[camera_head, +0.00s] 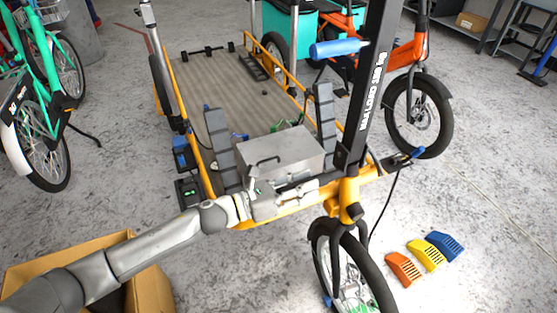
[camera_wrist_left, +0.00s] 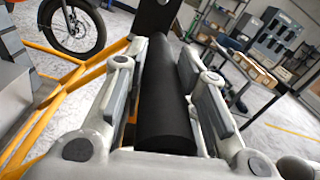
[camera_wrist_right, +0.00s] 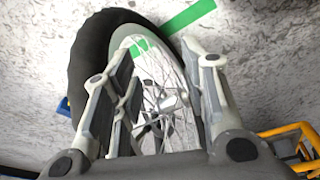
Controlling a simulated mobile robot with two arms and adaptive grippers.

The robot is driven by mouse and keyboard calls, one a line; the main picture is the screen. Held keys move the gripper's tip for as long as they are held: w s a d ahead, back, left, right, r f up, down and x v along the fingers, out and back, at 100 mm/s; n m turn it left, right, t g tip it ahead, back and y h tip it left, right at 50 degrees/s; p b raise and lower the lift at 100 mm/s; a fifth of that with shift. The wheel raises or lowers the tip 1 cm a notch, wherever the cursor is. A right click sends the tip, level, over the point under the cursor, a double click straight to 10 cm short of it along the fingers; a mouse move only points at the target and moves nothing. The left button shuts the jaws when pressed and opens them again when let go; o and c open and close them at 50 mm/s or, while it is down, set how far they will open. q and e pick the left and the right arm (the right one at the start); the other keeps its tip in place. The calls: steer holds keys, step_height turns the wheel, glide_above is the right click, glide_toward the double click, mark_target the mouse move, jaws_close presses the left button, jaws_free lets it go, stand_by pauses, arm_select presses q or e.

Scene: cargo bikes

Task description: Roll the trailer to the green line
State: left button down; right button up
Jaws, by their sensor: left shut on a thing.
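The green line (camera_wrist_right: 190,16) lies on the floor beyond that wheel, and a green patch shows through the spokes. My left gripper (camera_head: 310,190) is at the trailer's front; in the left wrist view its fingers are shut on a black tube (camera_wrist_left: 165,100). My right gripper (camera_wrist_right: 160,80) is open, its fingers apart with the wheel beyond them; touching cannot be told. It is not visible in the head view.
A grey metal box (camera_head: 280,150) sits at the deck's front. An orange bike (camera_head: 415,100) stands at the right, a green bike (camera_head: 40,110) at the left. A cardboard box (camera_head: 145,290) lies front left. Orange, yellow and blue pieces (camera_head: 425,255) lie on the floor.

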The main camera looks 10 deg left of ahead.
arm_select(q)
steer(key=shift+t, duration=0.4)
steer(key=s+d, duration=0.1)
steer(key=s+d+p, duration=0.1)
steer(key=s, duration=0.1)
steer(key=shift+s+d, duration=0.15)
steer(key=shift+d, duration=0.05)
arm_select(e)
steer(key=f, duration=0.2)
steer(key=s+f, duration=0.1)
steer(key=f, duration=0.1)
steer(key=shift+s+f, duration=0.15)
arm_select(q)
steer(key=shift+s+d+g, duration=0.25)
steer(key=shift+s+g, duration=0.05)
steer(key=shift+s, duration=0.05)
steer(key=c, duration=1.4)
jaws_free()
steer(key=shift+s, duration=0.1)
steer(key=shift+o, duration=1.3)
steer(key=shift+d, duration=0.1)
arm_select(e)
steer(key=shift+s+d, duration=0.15)
steer(key=shift+s, duration=0.05)
arm_select(q)
steer(key=shift+a, duration=0.2)
